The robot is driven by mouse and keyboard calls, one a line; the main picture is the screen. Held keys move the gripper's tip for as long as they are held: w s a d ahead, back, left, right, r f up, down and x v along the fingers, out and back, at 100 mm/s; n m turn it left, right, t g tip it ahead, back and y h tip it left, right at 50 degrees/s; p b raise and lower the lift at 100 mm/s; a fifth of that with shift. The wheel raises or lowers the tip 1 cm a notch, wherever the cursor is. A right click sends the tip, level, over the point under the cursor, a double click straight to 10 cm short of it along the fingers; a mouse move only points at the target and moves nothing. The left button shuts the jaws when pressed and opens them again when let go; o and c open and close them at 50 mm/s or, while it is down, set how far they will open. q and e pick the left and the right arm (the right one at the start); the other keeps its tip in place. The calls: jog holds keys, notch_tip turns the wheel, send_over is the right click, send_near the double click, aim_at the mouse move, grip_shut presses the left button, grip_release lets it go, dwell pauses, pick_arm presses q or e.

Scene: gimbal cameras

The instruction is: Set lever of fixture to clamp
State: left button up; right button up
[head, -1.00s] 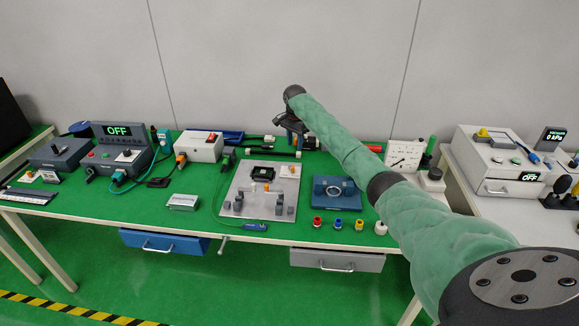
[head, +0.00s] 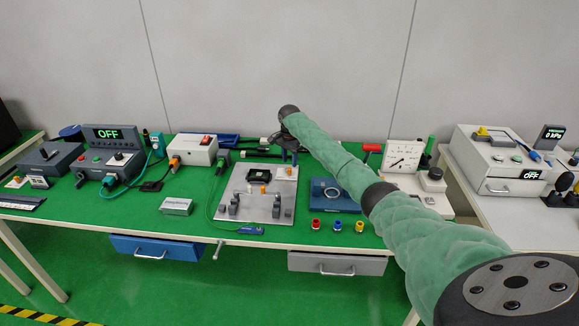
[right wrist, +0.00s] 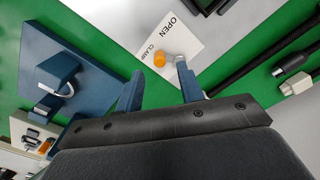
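The fixture is a light grey plate (head: 240,212) on the green table, with grey clamp blocks and a dark square part (head: 257,174) on it. In the right wrist view, a lever with an orange knob (right wrist: 159,60) lies by a white label (right wrist: 185,37) reading OPEN and CLAMP. My right gripper (right wrist: 160,68) has its two blue fingers spread, with the knob showing between and just beyond the tips. The right fingertip appears close to the lever's pale end; contact cannot be told. In the head view the right gripper (head: 289,157) is low over the plate's back right corner. My left gripper is out of view.
A blue fixture block (head: 335,190) stands right of the plate. Red, blue and yellow caps (head: 337,225) stand in front of it. A white box (head: 193,150) and a grey unit reading OFF (head: 108,150) are at left. Dark rods (right wrist: 265,65) lie behind the plate.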

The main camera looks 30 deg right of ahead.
aim_at(290, 168)
jog(key=shift+f+p, duration=0.4)
jog(key=shift+f, duration=1.7)
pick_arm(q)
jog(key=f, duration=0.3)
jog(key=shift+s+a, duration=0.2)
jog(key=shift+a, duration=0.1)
pick_arm(e)
grip_shut()
jog(key=shift+r, duration=0.1)
jog(key=shift+d+r+n+p, duration=0.1)
jog(key=shift+d+n+p, duration=0.1)
jog(key=shift+n+p, duration=0.6)
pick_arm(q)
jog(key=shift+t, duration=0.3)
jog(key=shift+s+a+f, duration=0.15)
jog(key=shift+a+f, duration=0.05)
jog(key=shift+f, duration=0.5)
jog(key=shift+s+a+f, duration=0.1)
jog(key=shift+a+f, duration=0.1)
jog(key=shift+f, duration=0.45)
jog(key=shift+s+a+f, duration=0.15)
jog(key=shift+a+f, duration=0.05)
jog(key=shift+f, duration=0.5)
pick_arm(e)
jog(key=shift+d, duration=0.1)
